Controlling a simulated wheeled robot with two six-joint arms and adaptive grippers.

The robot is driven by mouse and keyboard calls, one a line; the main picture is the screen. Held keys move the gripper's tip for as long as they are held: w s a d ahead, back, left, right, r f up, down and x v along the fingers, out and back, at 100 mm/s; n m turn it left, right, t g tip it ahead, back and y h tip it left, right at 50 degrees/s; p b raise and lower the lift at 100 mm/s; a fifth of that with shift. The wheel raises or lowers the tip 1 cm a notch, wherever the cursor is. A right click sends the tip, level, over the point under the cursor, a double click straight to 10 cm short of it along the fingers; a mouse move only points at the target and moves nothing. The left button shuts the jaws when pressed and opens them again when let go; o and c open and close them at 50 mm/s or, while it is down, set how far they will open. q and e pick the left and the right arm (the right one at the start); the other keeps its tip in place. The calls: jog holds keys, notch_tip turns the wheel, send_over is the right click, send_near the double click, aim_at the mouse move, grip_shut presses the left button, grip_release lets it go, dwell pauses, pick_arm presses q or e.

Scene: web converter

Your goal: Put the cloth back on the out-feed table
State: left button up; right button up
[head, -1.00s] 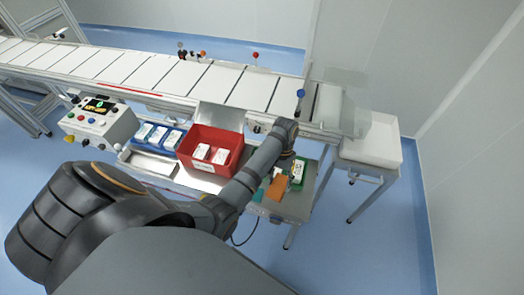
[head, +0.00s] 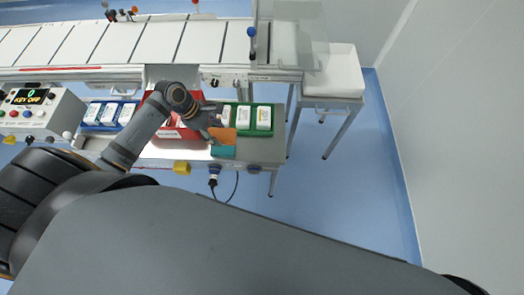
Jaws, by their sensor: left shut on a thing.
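My left gripper (head: 214,123) is low over the right part of the steel table (head: 262,152) in front of the conveyor. It is shut on the orange cloth (head: 223,136), which shows just below its fingers. A teal piece (head: 223,152) lies at the table's front edge, just below the orange cloth in the picture. Whether the orange cloth touches the table or the teal piece I cannot tell. The fingertips are small and partly hidden. My right gripper is not in view.
A green tray (head: 247,130) with white packs is right beside the gripper. A red bin (head: 175,131) is partly hidden behind my left arm. Blue trays (head: 109,126) and a control box (head: 36,112) stand left. A white-topped stand (head: 345,75) is at the right.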

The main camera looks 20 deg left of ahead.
pick_arm(q)
jog(key=w+d+f, duration=0.1)
jog(key=d+f, duration=0.2)
jog(key=d, duration=0.1)
jog(key=w+d+f, duration=0.2)
jog(key=d+f, duration=0.1)
jog(key=d, duration=0.1)
jog(key=w+d+f, duration=0.1)
jog(key=d+f, duration=0.2)
jog(key=d, duration=0.1)
jog(key=shift+w+d, duration=0.15)
jog(key=shift+w, duration=0.2)
jog(key=shift+d+f, duration=0.1)
jog(key=shift+f, duration=0.1)
jog(key=shift+w+d+f, duration=0.1)
jog(key=shift+d+f, duration=0.05)
jog(key=shift+f, duration=0.75)
jog(key=shift+d+f, duration=0.1)
jog(key=shift+f, duration=0.8)
jog(key=o, duration=1.1)
